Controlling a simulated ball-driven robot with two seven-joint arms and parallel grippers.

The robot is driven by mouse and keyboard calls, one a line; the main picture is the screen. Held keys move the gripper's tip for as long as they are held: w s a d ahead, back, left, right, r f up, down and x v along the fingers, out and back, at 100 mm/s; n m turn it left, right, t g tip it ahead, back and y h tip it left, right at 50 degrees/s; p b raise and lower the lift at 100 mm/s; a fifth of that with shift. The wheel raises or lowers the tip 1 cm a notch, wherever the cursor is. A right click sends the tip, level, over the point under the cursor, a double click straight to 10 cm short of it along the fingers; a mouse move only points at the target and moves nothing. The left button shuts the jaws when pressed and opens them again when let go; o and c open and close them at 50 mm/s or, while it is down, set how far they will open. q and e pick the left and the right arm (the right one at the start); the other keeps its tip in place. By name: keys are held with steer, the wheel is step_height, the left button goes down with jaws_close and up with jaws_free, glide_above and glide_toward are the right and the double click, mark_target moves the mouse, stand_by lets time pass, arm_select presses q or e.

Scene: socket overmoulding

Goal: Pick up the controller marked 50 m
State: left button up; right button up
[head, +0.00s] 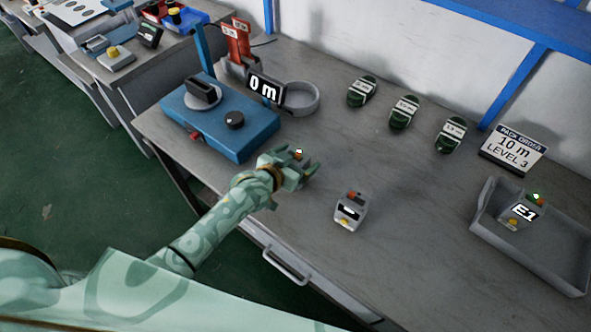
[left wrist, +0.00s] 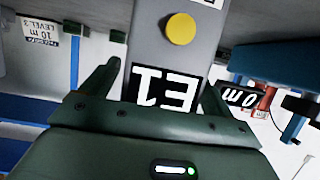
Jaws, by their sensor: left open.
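My left gripper (head: 303,166) is open above the bench, right of the blue machine. In the left wrist view, a grey controller (left wrist: 170,50) with a yellow button and an upside-down E1 label shows between the open fingers (left wrist: 157,95); I cannot tell if they touch it. In the head view a similar grey controller (head: 349,212) stands to the gripper's right, its marking too small to read. Another controller (head: 519,212) marked E1 sits in the grey tray. No 50 m marking is legible. My right gripper is not in view.
The blue machine (head: 222,133) with a 0 m display (head: 266,89) stands left. Dark green oval pieces (head: 404,112) lie at the back. A sign (head: 513,151) reads 10 m, LEVEL 3, behind the grey tray (head: 480,228). The bench middle is mostly clear.

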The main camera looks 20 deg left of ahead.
arm_select(q)
steer(key=shift+w+d+f, duration=0.15)
steer(key=shift+w, duration=0.25)
steer(key=shift+s, duration=0.1)
steer(key=shift+c, duration=0.9)
steer(key=c, duration=0.9)
steer(key=shift+c, duration=0.2)
